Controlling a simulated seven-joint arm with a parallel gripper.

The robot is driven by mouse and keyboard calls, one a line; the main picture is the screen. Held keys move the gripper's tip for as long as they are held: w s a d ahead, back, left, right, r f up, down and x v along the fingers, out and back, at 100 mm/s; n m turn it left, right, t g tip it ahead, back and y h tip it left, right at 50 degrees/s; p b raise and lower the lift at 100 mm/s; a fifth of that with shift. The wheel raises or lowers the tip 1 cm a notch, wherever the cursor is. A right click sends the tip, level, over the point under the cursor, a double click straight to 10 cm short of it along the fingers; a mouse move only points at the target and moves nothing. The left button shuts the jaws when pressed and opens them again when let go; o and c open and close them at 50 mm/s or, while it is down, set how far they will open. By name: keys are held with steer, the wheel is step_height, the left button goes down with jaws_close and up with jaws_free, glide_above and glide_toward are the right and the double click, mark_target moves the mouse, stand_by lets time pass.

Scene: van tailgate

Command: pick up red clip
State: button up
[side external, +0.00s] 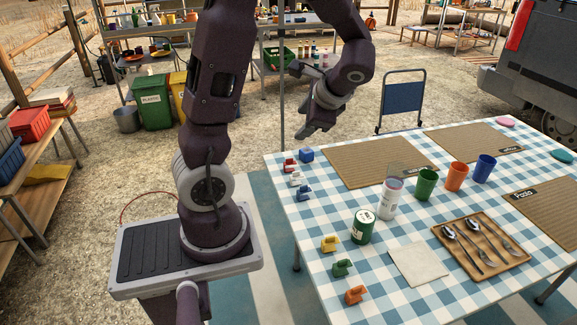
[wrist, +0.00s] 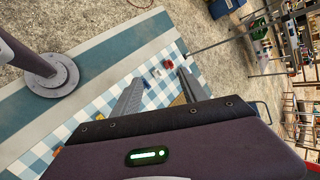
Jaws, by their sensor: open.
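The red clip (side external: 290,165) sits on the checked tablecloth near the table's far left corner. It also shows in the wrist view (wrist: 168,64), small, beyond and between the finger ends. A white clip (side external: 296,179) and a blue clip (side external: 304,192) stand in a row with it, on its near side. A blue block (side external: 306,155) is just to its right. My gripper (side external: 304,101) is open and empty, well above the table and apart from the red clip. Both fingers show spread in the wrist view (wrist: 160,78).
Yellow (side external: 330,243), green (side external: 342,267) and orange (side external: 355,294) clips line the left edge. A woven mat (side external: 375,166) lies right of the red clip. A green can (side external: 363,227), bottle (side external: 388,198), cups and a cutlery tray (side external: 464,262) stand farther right. The air above the clips is clear.

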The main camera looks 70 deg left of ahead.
mark_target(290, 160)
steer(key=w+a+f+m+g+y, duration=0.1)
steer(key=w+a+f+m+y, duration=0.1)
steer(key=a+f, duration=0.3)
steer(key=w+a+f+m+y, duration=0.1)
steer(key=a+f+m+y, duration=0.15)
steer(key=a, duration=0.35)
steer(key=a+f+m+t, duration=0.1)
steer(key=a+f+m, duration=0.2)
steer(key=f, duration=0.4)
steer(key=a+f+m+t, duration=0.1)
steer(key=a+f+m, duration=0.3)
steer(key=f, duration=0.2)
steer(key=w+a+f+m+t+y, duration=0.1)
steer(key=a+f+m, duration=0.2)
steer(key=f, duration=0.4)
steer(key=shift+w+a+f+m+t, duration=0.1)
steer(key=shift+a+f+m+t, duration=0.05)
steer(key=shift+f+m+t, duration=0.15)
steer(key=x, duration=0.7)
steer(key=shift+w+f, duration=0.1)
steer(key=shift+f, duration=0.25)
steer(key=c, duration=1)
